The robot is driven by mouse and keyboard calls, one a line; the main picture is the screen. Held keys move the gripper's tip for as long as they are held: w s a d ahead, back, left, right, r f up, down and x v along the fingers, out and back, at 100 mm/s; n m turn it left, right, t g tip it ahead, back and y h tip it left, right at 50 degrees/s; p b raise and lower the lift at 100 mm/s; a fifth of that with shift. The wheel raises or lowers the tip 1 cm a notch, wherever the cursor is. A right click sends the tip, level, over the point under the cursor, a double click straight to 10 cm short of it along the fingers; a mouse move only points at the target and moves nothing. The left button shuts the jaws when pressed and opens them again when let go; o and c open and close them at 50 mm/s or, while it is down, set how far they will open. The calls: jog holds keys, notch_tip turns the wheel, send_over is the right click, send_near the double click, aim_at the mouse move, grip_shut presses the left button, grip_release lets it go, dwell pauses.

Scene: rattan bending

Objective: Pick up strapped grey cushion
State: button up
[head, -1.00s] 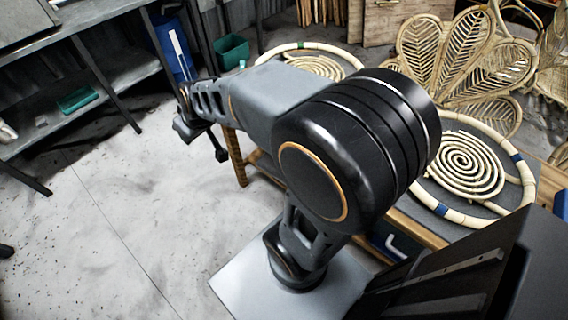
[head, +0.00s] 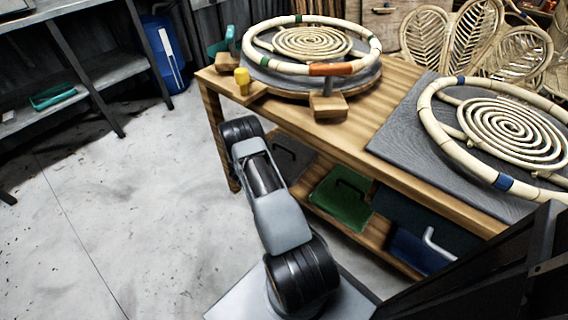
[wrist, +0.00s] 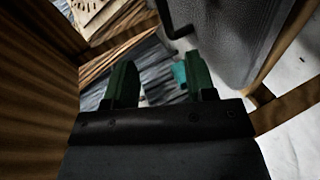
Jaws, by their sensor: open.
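A dark grey cushion (head: 296,165) with a black strap lies on the lower shelf under the table in the head view, partly hidden by my arm and the tabletop. In the wrist view a large grey surface, apparently the same cushion (wrist: 235,40), fills the upper right, with a black strap loop (wrist: 167,24) at its left edge. My gripper (wrist: 160,80) shows in the wrist view with its two green fingers apart and nothing between them. The cushion is ahead and to the right of the fingers. My gripper is hidden in the head view.
The wooden table (head: 395,153) carries two round rattan frames. A green cushion (head: 340,200) and a blue cushion (head: 418,252) lie farther right on the lower shelf. Wooden parts (wrist: 38,70) stand close on the left in the wrist view. The floor left of the table is clear.

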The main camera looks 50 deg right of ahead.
aim_at(283, 148)
jog(key=b+x, duration=0.1)
jog(key=x, duration=0.4)
jog(key=s+b+x, duration=0.1)
jog(key=x, duration=0.2)
jog(key=shift+f+b, duration=0.35)
jog(key=b+x, duration=0.2)
jog(key=x, duration=0.3)
jog(key=shift+a+b, duration=0.1)
jog(key=shift+b, duration=0.3)
jog(key=shift+d+f, duration=0.15)
jog(key=shift+d, duration=0.4)
grip_shut()
